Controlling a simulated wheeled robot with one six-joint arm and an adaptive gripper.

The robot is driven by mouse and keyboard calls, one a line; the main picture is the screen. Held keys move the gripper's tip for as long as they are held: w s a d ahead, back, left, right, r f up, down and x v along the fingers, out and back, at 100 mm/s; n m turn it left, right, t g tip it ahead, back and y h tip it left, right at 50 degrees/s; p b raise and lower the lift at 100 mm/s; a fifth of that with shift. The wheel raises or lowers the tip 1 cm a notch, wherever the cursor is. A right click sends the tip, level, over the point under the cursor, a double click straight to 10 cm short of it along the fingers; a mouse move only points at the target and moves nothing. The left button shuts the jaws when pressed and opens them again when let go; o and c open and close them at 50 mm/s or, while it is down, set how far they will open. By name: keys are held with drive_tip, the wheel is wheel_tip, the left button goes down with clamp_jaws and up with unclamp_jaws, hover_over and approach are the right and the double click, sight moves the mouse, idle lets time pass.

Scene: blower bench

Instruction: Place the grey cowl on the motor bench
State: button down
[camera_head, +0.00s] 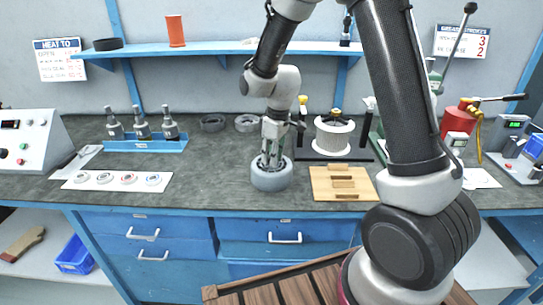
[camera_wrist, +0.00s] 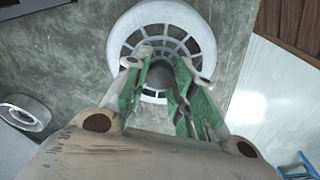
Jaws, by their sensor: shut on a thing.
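The grey cowl (camera_head: 272,178) is a round ring with a spoked grille, at the front middle of the bench in the head view. In the wrist view the cowl (camera_wrist: 206,50) lies beyond the fingers, its spokes running in to a central hub. My gripper (camera_head: 272,158) points down into it, and in the wrist view my gripper (camera_wrist: 162,75) is shut on it near the middle. The fingers hide part of the hub. I cannot tell whether the cowl touches the bench top (camera_head: 225,170) or is just above it.
A wooden block tray (camera_head: 320,193) is close on the right, with a white spool (camera_head: 333,138) behind it. Two grey rings (camera_head: 212,123) lie behind. A white card with several small rings (camera_head: 105,181) lies left; bare bench separates it from the cowl. A slatted wooden surface (camera_head: 295,290) is in front.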

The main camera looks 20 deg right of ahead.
drive_tip(key=shift+f, duration=0.2)
drive_tip(key=c, duration=1.2)
unclamp_jaws()
wheel_tip(320, 180, up, 12)
drive_tip(key=s+d, duration=0.1)
drive_tip(key=s+d+r+m+t, duration=0.1)
drive_tip(key=s+d+r+m, duration=0.3)
drive_tip(key=s+d+r, duration=0.4)
drive_tip(key=s+d+m, duration=0.2)
drive_tip(key=s, duration=0.4)
drive_tip(key=s+d+r+m+t, duration=0.1)
drive_tip(key=s+d, duration=0.1)
drive_tip(key=s, duration=0.3)
drive_tip(key=s+d+r+m+t+h, duration=0.1)
drive_tip(key=s+d+m, duration=0.1)
drive_tip(key=s, duration=0.4)
drive_tip(key=shift+s+r+m, duration=0.25)
drive_tip(key=shift+s+m, duration=0.05)
drive_tip(key=shift+s, duration=0.05)
